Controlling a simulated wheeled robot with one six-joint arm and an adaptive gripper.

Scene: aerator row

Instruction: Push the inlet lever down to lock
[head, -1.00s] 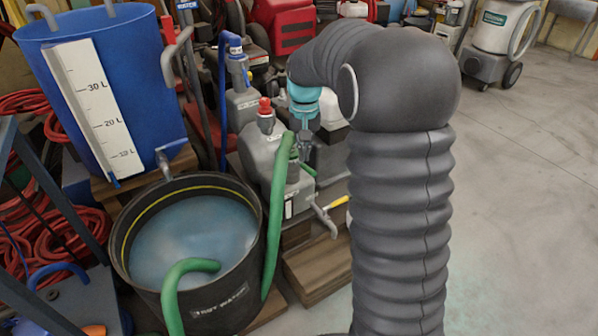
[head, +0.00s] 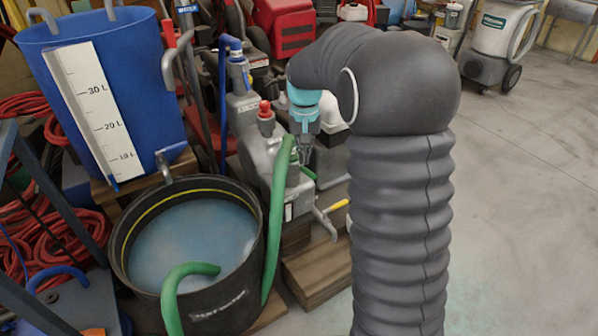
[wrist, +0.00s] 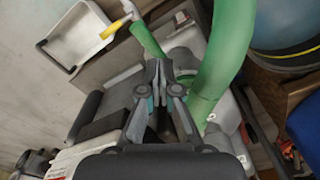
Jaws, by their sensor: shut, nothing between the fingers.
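My gripper (head: 304,160) points down over the grey pump body (head: 262,152), beside the top of the green hose (head: 279,195). Its fingers are shut and empty; the closed tips show in the wrist view (wrist: 158,66). A small green lever (head: 308,173), which looks like the inlet lever, sticks out to the right of the hose end, just below the fingertips. I cannot tell whether the fingers touch the lever.
A yellow-handled valve (head: 338,205) stands low at the pump's right. A black tub of water (head: 120,245) is at front left, with a blue graduated barrel (head: 145,75) behind. A red-capped fitting (head: 265,112) is left of my gripper. Open floor (head: 520,200) lies to the right.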

